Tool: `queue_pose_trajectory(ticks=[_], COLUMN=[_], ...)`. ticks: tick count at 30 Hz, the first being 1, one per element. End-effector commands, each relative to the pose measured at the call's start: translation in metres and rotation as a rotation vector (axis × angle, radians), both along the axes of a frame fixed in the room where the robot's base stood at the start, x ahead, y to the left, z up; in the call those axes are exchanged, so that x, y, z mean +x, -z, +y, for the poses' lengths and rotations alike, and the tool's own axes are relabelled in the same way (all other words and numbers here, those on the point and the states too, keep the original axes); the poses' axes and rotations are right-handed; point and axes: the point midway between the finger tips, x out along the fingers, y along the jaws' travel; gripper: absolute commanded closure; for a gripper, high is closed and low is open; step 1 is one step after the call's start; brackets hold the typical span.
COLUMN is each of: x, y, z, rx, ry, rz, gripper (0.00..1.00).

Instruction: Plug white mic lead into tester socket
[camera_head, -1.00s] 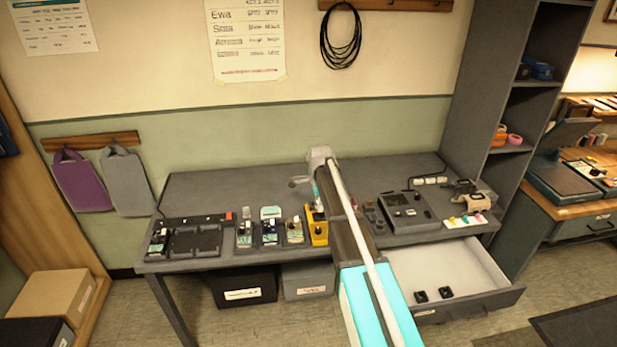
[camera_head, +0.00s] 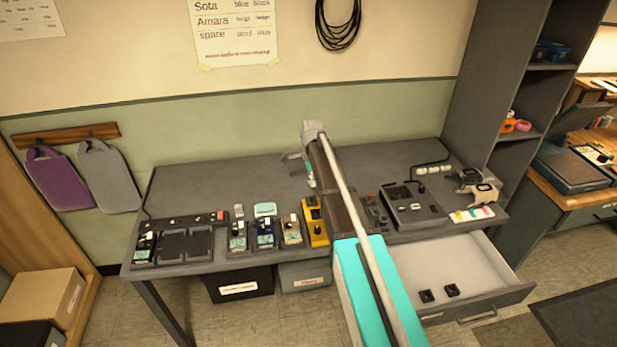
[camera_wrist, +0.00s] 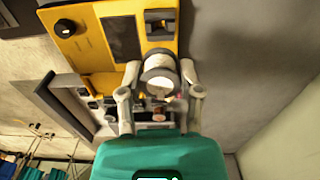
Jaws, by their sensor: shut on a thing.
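The yellow tester (camera_head: 315,226) stands near the front edge of the grey table. In the wrist view the tester (camera_wrist: 98,38) fills the upper left, with a black knob, a dark panel and a dark socket-like fitting (camera_wrist: 160,24) at its right. My gripper (camera_wrist: 160,72) is shut on a pale, round-ended plug (camera_wrist: 160,84), likely the white mic lead's. The plug appears just below the fitting; I cannot tell whether they touch. In the head view my gripper (camera_head: 305,170) is behind the tester, above the table, and partly hidden by my arm. The lead's cable is not clearly seen.
Small pedals (camera_head: 265,233) stand left of the tester, then a black tray (camera_head: 172,262). A grey box with controls (camera_head: 414,205) stands to the right. An open drawer (camera_head: 490,262) juts out at the front right. The table's back left (camera_head: 220,180) is clear.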

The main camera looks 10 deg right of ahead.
Motion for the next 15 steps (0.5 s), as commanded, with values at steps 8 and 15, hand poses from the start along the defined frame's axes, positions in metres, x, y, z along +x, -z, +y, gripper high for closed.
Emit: queue_pose_trajectory(ticks=[8, 15], x=[0.0000, 0.0000], y=[0.0009, 0.0098], z=[0.0035, 0.0044], rx=[0.000, 0.000], ry=[-0.005, -0.006], rz=[0.000, 0.000], gripper=[0.97, 0.97])
